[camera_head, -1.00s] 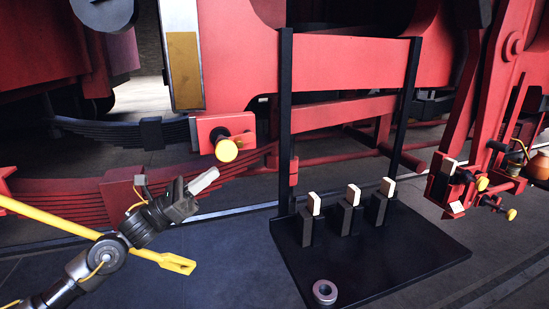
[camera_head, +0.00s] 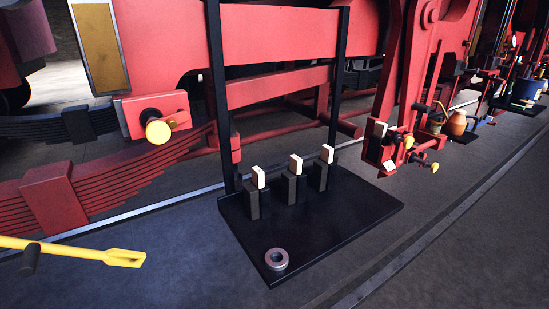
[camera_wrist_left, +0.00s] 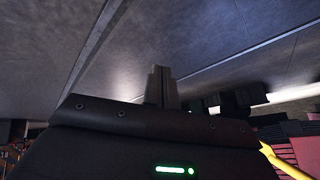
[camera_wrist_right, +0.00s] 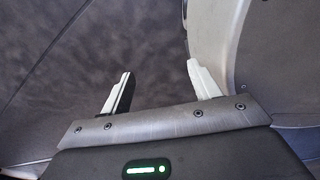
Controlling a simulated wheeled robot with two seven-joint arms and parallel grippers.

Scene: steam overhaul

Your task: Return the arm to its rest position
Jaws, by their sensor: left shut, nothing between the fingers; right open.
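My left gripper (camera_wrist_left: 162,88) shows in the left wrist view, its fingers together with nothing between them, above grey floor. My right gripper (camera_wrist_right: 160,75) shows in the right wrist view, its two pale-edged fingers spread wide and empty. Neither gripper nor either arm can be made out in the head view. A curved pale surface (camera_wrist_right: 215,35) stands close behind the right fingers; I cannot tell what it is.
A yellow forked bar (camera_head: 75,250) reaches in at lower left. A black base plate (camera_head: 340,225) carries white-tipped blocks and a metal ring (camera_head: 276,259). Red locomotive frames (camera_head: 280,35) with a yellow knob (camera_head: 158,130) stand behind. Grey floor (camera_head: 440,240) is clear at right.

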